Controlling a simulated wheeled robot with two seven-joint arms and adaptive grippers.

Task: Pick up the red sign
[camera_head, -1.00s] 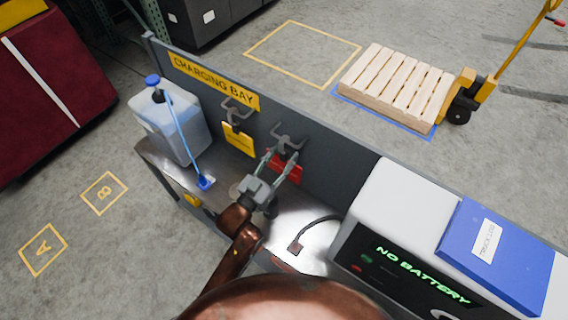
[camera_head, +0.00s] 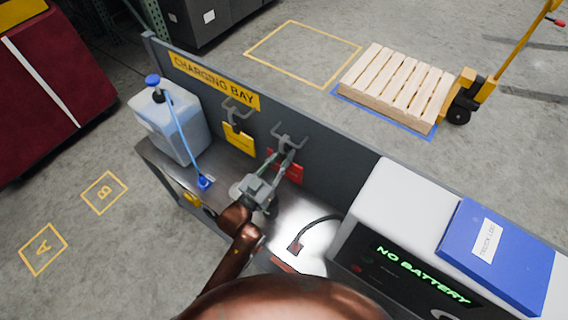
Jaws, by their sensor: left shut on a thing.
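The red sign (camera_head: 294,173) hangs from a grey hook (camera_head: 290,138) on the dark back panel of the charging bay. My left gripper (camera_head: 281,160) reaches up from the bench to the sign, its fingers closed on it. The fingers and part of the gripper hide the sign's left and middle. The sign is still at the panel, under its hook. My right gripper does not show.
A yellow sign (camera_head: 239,139) hangs on another hook to the left. A jug of blue liquid (camera_head: 175,125) stands at the bench's left end. A white charger (camera_head: 400,215) with a blue binder (camera_head: 497,252) stands on the right. A black cable (camera_head: 315,227) lies between.

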